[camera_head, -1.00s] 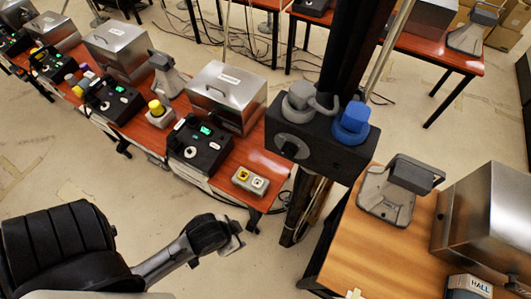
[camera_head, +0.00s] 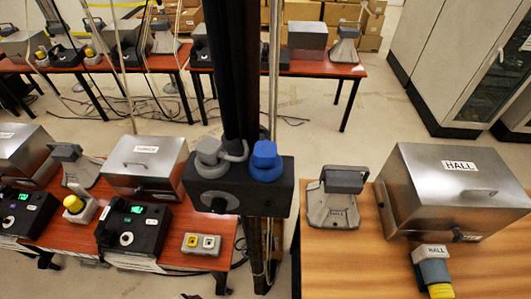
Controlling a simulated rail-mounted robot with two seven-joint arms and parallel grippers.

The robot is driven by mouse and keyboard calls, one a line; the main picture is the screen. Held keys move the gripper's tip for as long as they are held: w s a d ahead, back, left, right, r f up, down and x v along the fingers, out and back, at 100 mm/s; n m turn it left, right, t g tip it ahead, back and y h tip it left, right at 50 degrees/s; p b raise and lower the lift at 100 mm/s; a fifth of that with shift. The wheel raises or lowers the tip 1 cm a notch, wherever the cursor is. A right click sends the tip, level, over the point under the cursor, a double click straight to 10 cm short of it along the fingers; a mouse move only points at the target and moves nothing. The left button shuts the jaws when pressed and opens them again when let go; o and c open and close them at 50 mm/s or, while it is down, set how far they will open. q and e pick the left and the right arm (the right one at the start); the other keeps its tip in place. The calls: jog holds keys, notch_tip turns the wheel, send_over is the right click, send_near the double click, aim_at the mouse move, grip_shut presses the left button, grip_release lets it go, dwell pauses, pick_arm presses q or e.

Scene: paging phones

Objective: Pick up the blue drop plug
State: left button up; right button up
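A bright blue plug (camera_head: 265,162) sits upright on the right part of the top of a dark box (camera_head: 238,185). The box is fixed to a dark vertical post, and a grey plug-like piece (camera_head: 209,158) with a curved grey cord or arm sits beside the blue one. Neither of my grippers shows clearly. Only a small dark sliver shows at the bottom edge, left of centre, and I cannot tell what it is. Nothing of mine touches the blue plug in this view.
Right of the post, a wooden table (camera_head: 377,278) holds a grey stand (camera_head: 333,197), a metal box marked HALL (camera_head: 460,185) and a yellow-ended piece (camera_head: 437,280). Left, a red-brown table (camera_head: 200,262) holds a metal box (camera_head: 145,165) and a black panel (camera_head: 135,229).

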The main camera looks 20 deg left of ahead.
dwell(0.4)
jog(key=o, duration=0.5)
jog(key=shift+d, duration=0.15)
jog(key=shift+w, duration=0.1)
